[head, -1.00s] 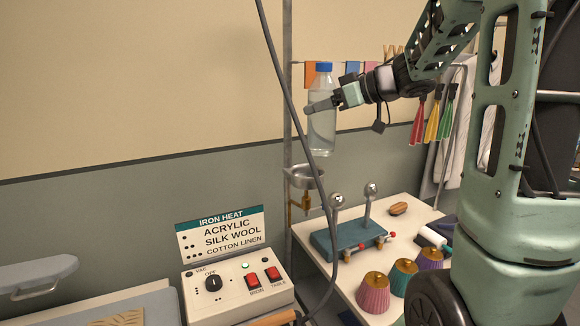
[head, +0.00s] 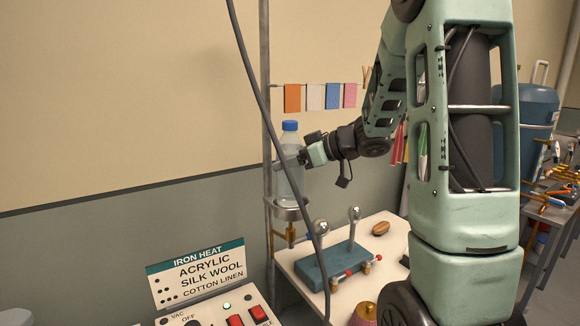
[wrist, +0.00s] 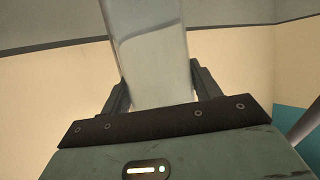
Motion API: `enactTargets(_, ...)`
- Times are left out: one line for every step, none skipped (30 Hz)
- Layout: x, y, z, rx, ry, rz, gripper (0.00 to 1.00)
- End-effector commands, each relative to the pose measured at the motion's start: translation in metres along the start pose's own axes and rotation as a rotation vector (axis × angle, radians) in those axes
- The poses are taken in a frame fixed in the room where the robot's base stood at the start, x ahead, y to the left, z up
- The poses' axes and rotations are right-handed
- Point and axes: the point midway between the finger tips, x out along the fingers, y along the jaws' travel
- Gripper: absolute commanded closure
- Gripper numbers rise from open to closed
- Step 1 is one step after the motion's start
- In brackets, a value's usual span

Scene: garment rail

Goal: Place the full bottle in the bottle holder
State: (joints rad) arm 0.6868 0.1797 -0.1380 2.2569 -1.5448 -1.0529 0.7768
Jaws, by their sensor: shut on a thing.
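A clear bottle (head: 290,184) with a blue cap stands upright at the metal pole in the head view. My gripper (head: 299,160) is shut on its upper body from the right. In the wrist view the bottle (wrist: 152,55) fills the space between both fingers. The bottle holder (head: 287,213), a round metal cup on a brass fitting, is fixed to the pole. The bottle's lower end is at the holder's rim, and its base is hidden, so I cannot tell whether it rests on the holder's floor.
A dark cable (head: 252,90) hangs in front of the pole. A blue block with ball-topped levers (head: 333,266) sits on the white table (head: 389,240). Coloured cards (head: 313,97) hang behind. An iron heat sign (head: 196,272) and control box stand at the front left.

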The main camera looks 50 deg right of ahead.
Motion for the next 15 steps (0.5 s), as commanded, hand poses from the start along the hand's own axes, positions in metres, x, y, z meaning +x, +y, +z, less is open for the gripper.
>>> enactTargets(0.002,0.0,0.005,0.004,0.0,-0.001,0.82)
enactTargets(0.004,0.001,0.008,0.002,0.001,0.0,0.82)
enactTargets(0.005,0.0,0.011,0.002,0.001,0.0,0.82)
enactTargets(0.005,0.0,0.013,0.001,0.001,0.0,0.82)
enactTargets(0.006,0.0,0.014,0.0,0.001,0.0,0.82)
enactTargets(0.006,0.0,0.015,-0.001,0.002,0.0,0.82)
enactTargets(0.006,0.0,0.015,-0.001,0.002,0.001,0.82)
enactTargets(0.006,0.0,0.015,-0.002,0.002,0.001,0.82)
enactTargets(0.006,0.0,0.015,-0.002,0.003,0.001,0.82)
enactTargets(0.006,0.0,0.015,-0.002,0.003,0.001,0.82)
enactTargets(0.006,0.0,0.015,-0.002,0.003,0.001,0.82)
enactTargets(0.006,0.0,0.015,-0.002,0.003,0.001,0.82)
enactTargets(0.006,0.0,0.015,-0.002,0.002,0.001,0.82)
enactTargets(0.007,0.0,0.016,-0.002,0.002,0.001,0.82)
enactTargets(0.007,0.0,0.017,-0.001,0.002,0.001,0.82)
